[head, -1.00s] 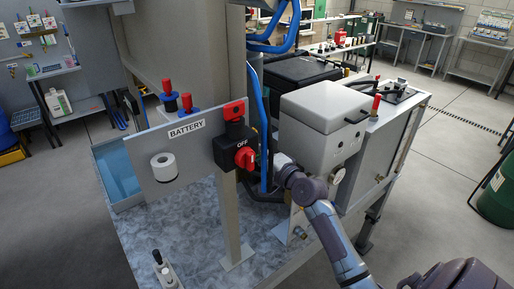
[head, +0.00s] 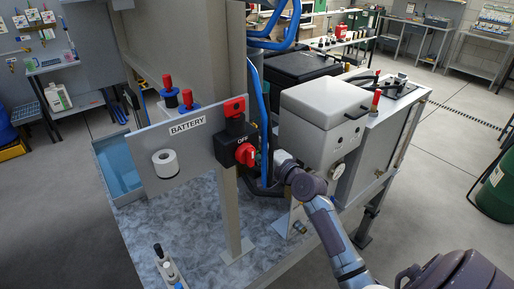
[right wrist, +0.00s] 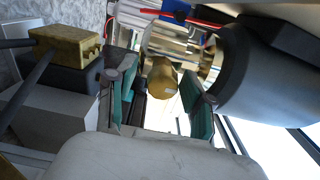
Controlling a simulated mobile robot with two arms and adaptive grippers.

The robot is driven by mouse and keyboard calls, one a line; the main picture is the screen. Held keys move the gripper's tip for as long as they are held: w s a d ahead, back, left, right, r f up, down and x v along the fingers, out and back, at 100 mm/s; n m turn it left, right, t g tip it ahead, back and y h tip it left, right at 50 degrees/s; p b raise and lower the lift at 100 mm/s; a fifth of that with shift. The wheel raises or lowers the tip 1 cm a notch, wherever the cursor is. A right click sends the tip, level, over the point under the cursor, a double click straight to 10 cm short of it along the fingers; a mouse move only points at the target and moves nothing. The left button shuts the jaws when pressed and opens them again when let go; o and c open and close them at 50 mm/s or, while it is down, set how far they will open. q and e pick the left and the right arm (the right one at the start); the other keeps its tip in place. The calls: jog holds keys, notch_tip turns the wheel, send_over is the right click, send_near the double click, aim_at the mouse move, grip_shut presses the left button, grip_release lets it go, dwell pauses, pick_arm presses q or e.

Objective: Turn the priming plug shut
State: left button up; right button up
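In the right wrist view a brass plug (right wrist: 161,76), which looks like the priming plug, sits in the middle in front of bright metal parts. My right gripper (right wrist: 160,92) is open, with one teal-padded finger on each side of the plug. A gap shows on the left side; on the right the finger is close, and I cannot tell whether it touches. In the head view my right arm reaches in from the lower right to beside the blue hoses, and its fingers and the plug are hidden behind the battery switch (head: 236,146). My left gripper is not in view.
A large dark cylinder (right wrist: 275,75) lies right of the plug in the wrist view. A brass block with rods (right wrist: 66,46) is at the left. In the head view a grey box (head: 322,120), blue hoses (head: 262,110) and a post (head: 231,215) crowd the arm.

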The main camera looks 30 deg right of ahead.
jog(key=shift+r, duration=0.1)
jog(key=shift+s, duration=0.15)
jog(key=s, duration=1.1)
jog(key=shift+s+d, duration=0.3)
jog(key=shift+d, duration=0.15)
